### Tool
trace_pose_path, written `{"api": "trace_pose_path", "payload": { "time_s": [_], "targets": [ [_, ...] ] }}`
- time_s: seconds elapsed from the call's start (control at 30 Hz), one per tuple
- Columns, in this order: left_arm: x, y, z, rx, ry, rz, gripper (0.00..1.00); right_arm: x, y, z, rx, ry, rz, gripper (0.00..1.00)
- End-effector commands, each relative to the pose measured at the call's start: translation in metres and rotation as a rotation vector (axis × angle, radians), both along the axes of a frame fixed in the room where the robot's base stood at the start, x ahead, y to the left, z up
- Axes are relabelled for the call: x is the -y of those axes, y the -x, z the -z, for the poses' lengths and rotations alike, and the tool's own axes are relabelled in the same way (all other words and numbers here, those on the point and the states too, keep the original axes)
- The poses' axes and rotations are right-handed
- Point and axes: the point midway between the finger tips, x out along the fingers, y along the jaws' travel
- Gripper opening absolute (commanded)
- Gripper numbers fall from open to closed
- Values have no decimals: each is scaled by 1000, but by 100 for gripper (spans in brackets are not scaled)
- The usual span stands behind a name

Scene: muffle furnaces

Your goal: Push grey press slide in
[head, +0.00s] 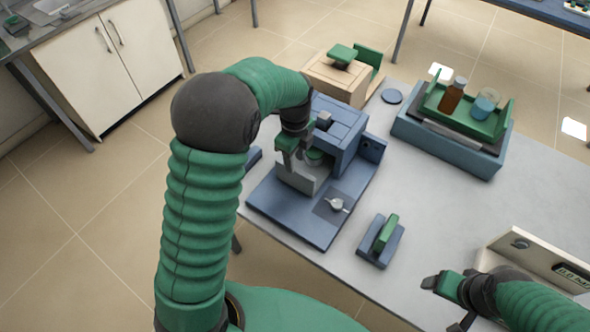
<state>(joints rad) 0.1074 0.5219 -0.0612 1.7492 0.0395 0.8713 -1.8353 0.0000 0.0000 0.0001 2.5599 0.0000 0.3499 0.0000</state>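The blue press (335,135) stands near the table's left edge on a flat blue base (290,218). A pale grey block (303,180) sits at its front and may be the grey slide; my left gripper partly hides it. A darker plate with a small light knob (336,204) lies on the base in front. My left gripper (296,158) reaches down at the press front, close to the grey block; contact and finger opening are unclear. My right gripper (444,303) is at the lower right, away from the press, its fingers apparently apart and empty.
A blue stand with a green handle (386,235) is just right of the press base. A green tray (465,115) with a brown bottle and a blue-filled beaker stands at the back right. A wooden box (340,78) is behind the press. The table middle (450,205) is clear.

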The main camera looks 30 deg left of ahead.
Motion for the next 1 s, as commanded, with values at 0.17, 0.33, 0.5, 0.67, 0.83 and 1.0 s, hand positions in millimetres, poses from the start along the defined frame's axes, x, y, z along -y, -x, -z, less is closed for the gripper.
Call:
{"api": "trace_pose_path", "payload": {
  "time_s": [0.17,0.33,0.5,0.67,0.83,1.0],
  "targets": [
    [0,1,38,-2,0,0,36,0,0,1,0,0,0,76],
    [0,1,53,0,0,0,36,0,0,2,0,0,0,76],
    [0,1,55,0,0,0,36,0,0,2,0,0,0,76],
    [0,0,54,1,0,0,26,0,0,2,0,0,0,76],
    [0,0,54,1,0,0,4,0,0,2,0,0,0,76],
    [0,0,54,1,0,0,0,0,0,2,0,0,0,76]
  ]
}}
